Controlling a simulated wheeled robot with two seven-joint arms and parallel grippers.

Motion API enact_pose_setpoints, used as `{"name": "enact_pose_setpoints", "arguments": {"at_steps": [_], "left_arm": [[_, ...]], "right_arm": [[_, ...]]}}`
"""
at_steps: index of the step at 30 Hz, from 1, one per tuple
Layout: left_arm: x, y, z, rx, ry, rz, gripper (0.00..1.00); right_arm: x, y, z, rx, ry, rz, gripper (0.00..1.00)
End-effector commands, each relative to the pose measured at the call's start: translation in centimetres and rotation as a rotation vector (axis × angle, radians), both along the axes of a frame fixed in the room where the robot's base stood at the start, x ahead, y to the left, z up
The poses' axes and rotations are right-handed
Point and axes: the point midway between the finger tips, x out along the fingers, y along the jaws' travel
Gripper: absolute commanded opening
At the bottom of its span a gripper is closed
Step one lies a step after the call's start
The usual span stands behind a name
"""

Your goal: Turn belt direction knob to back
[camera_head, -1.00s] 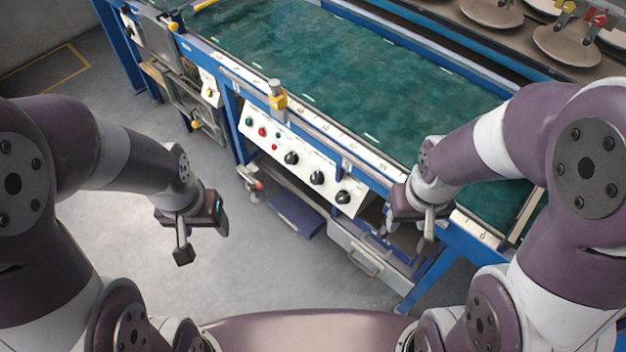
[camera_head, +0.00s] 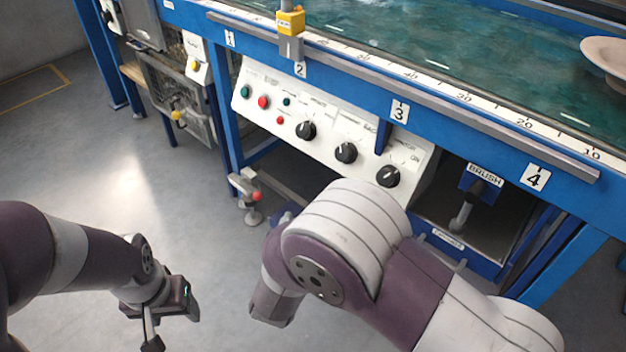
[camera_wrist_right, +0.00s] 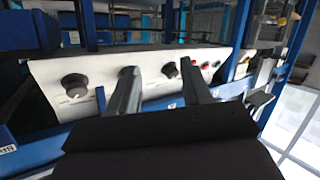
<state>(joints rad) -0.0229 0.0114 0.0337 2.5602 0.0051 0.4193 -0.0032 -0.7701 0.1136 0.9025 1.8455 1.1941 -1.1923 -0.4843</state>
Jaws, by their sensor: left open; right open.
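The white control panel (camera_head: 325,125) slopes on the front of the blue machine. It carries a left black knob (camera_head: 306,130), a middle black knob (camera_head: 346,152) and a right black knob (camera_head: 388,176). I cannot read which one is the belt direction knob. In the right wrist view, my right gripper (camera_wrist_right: 158,78) is open and empty, pointing at the panel. The left knob (camera_wrist_right: 169,69) shows between its fingers; the middle knob is partly behind one finger. In the head view this gripper is hidden by my right arm. My left gripper (camera_head: 152,340) is open and empty, low above the floor, away from the panel.
Green and red buttons (camera_head: 263,102) sit left of the knobs. The blue table edge with a ruler strip (camera_head: 440,90) overhangs the panel. A brush compartment (camera_head: 470,215) is to the right. A valve with a red handle (camera_head: 255,195) stands below the panel. Floor at left is free.

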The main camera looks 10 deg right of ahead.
Motion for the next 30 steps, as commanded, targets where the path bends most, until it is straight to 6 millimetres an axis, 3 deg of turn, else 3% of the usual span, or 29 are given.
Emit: {"name": "enact_pose_setpoints", "arguments": {"at_steps": [1, 3, 6, 11, 21, 30], "left_arm": [[0.1, 0.0, 0.6, 0.000, -0.002, 0.000, 0.63], [0.1, 0.0, 0.6, 0.000, -0.002, 0.000, 0.63], [0.0, 0.0, 0.5, 0.000, -0.002, 0.000, 0.63], [0.0, 0.0, -1.0, 0.000, -0.001, 0.000, 0.63], [0.0, 0.0, -4.8, 0.000, -0.001, 0.000, 0.63], [0.0, 0.0, -5.5, 0.000, -0.001, 0.000, 0.63]], "right_arm": [[0.1, -1.2, 2.0, -0.050, -0.064, -0.065, 0.49], [-0.2, -2.6, 4.2, -0.119, -0.137, -0.141, 0.49], [-0.4, -3.7, 5.7, -0.196, -0.189, -0.188, 0.49], [1.5, -5.0, 5.5, -0.217, -0.193, -0.193, 0.49], [8.5, -9.2, 5.6, -0.217, -0.194, -0.190, 0.49], [10.3, -10.2, 6.0, -0.217, -0.191, -0.186, 0.49]]}}
